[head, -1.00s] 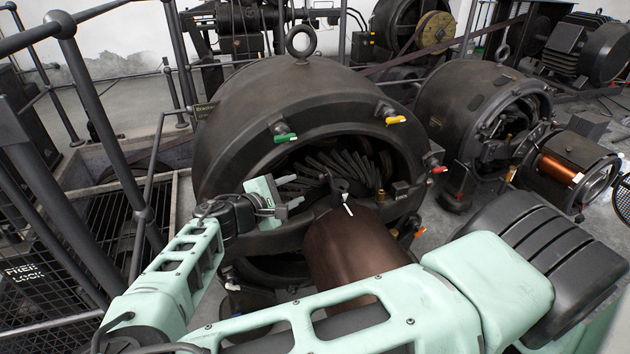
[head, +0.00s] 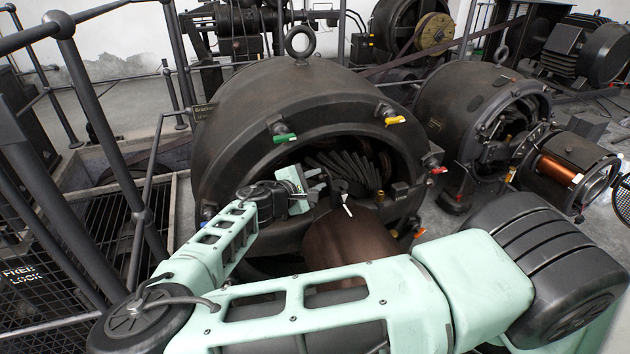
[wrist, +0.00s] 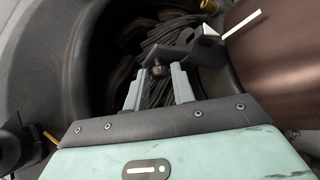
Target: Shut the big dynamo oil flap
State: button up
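The big dynamo (head: 235,110) is a large dark drum with an open front showing its windings. A small black fitting (head: 340,187), which looks like the oil flap, stands up on top of the brown bearing housing (head: 350,240), with a white strip beside it. In the wrist view the black fitting (wrist: 203,48) is just beyond my fingers, at right. My gripper (head: 318,184) is at the dynamo's mouth, left of the fitting. In the wrist view my gripper (wrist: 158,76) has its fingers apart, with a dark round knob (wrist: 160,68) showing between or behind them; I cannot tell whether they touch.
Green (head: 285,137), yellow (head: 395,120) and red (head: 438,170) handles sit around the dynamo's rim. A smaller dynamo (head: 470,110) stands at right. Metal railings (head: 110,120) run along the left. My arm crosses the foreground.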

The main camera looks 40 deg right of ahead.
grip_shut()
jog(key=shift+r, duration=0.1)
